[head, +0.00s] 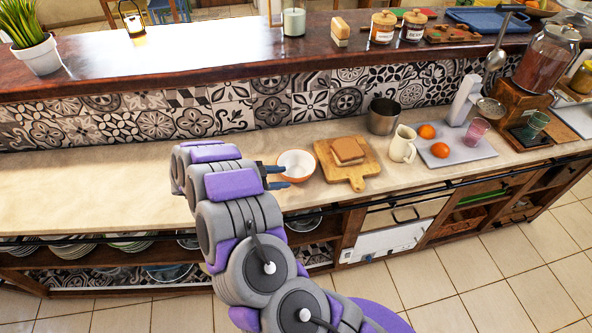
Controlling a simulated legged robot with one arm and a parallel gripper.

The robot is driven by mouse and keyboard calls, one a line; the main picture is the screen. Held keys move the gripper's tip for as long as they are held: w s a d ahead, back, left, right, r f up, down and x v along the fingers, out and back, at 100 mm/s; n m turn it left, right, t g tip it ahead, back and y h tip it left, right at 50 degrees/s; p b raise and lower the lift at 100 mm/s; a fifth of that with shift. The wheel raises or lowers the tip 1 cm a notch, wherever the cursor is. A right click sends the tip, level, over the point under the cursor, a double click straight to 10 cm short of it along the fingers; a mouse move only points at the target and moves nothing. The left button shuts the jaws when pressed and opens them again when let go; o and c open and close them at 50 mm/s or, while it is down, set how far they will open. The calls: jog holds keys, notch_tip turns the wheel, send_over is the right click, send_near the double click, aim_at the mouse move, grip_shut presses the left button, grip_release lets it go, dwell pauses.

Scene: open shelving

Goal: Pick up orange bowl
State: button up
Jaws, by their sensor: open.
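The orange bowl (296,165) stands upright on the pale counter, white inside with an orange outside at its lower edge. My purple and grey arm reaches up from the bottom of the head view. My gripper (276,178) is at the bowl's left side, its dark blue fingers pointing right. The fingers are open, with one near the bowl's back left and one near its front left. I cannot tell whether they touch the bowl. Nothing shows held between them.
A wooden board (357,178) with bread (347,150) lies just right of the bowl. A metal pot (383,117), a cream jug (403,145) and a tray (468,154) with oranges stand further right. The counter (80,185) is clear on the left. A raised wooden ledge (210,72) runs behind.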

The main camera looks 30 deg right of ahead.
aim_at(298, 177)
jog(key=shift+b+x, duration=1)
jog(key=shift+x, duration=2.95)
jog(key=shift+a, duration=0.1)
jog(key=shift+a, duration=0.15)
jog(key=c, duration=0.4)
grip_shut()
